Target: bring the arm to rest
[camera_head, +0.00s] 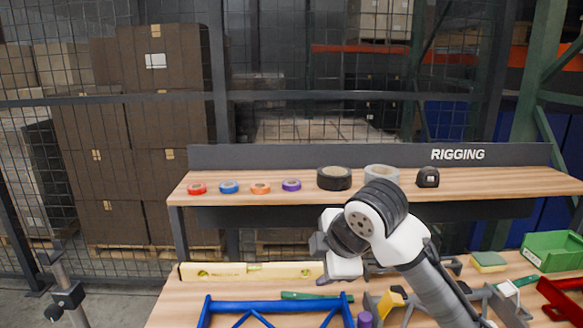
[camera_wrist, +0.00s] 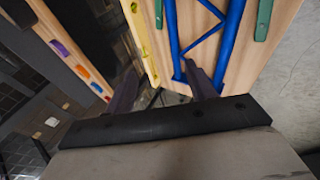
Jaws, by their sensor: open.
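My arm (camera_head: 375,225) reaches up from the lower right over the workbench, bent at a grey and white joint in front of the shelf. My gripper (camera_wrist: 160,72) shows in the wrist view with its two dark fingers apart and nothing visible between them. Beyond the fingers lie the edge of the bench, the yellow level (camera_wrist: 142,40) and a blue frame (camera_wrist: 176,45). In the head view the fingers are hard to make out; the hand end of the arm is above the bench, near the right end of the level (camera_head: 250,271).
The bench (camera_head: 178,312) also holds the blue frame (camera_head: 275,306), a green bin (camera_head: 553,251), a sponge (camera_head: 489,261) and tools. Behind is a raised shelf (camera_head: 385,196) marked RIGGING, with small tape rolls (camera_head: 229,187), a black roll (camera_head: 334,178) and a tape measure (camera_head: 428,177). Mesh fencing stands behind.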

